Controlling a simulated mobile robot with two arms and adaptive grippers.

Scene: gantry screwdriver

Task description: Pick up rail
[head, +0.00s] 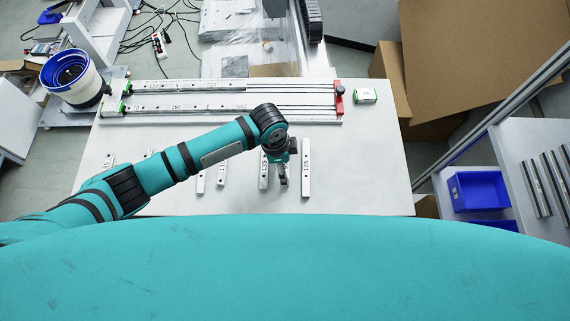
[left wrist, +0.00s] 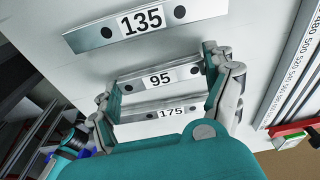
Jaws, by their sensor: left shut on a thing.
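My left gripper (head: 282,174) points down over the white table among the short rails. In the left wrist view, its fingers (left wrist: 166,86) are shut on the two ends of the short metal rail marked 95 (left wrist: 187,72). I cannot tell whether this rail is off the table. The longer rail marked 135 (left wrist: 189,16) lies on one side of it, also seen left of the gripper in the head view (head: 263,172). The rail marked 175 (left wrist: 141,115) lies on the other side, right of the gripper in the head view (head: 306,180). My right gripper is not in view.
More short rails (head: 222,173) lie to the left on the white table (head: 370,165). Long rails on a fixture with a red end block (head: 339,97) lie along the back. A green-and-white box (head: 365,96) is beside it. The table's right side is clear. A blue bin (head: 478,190) stands further right.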

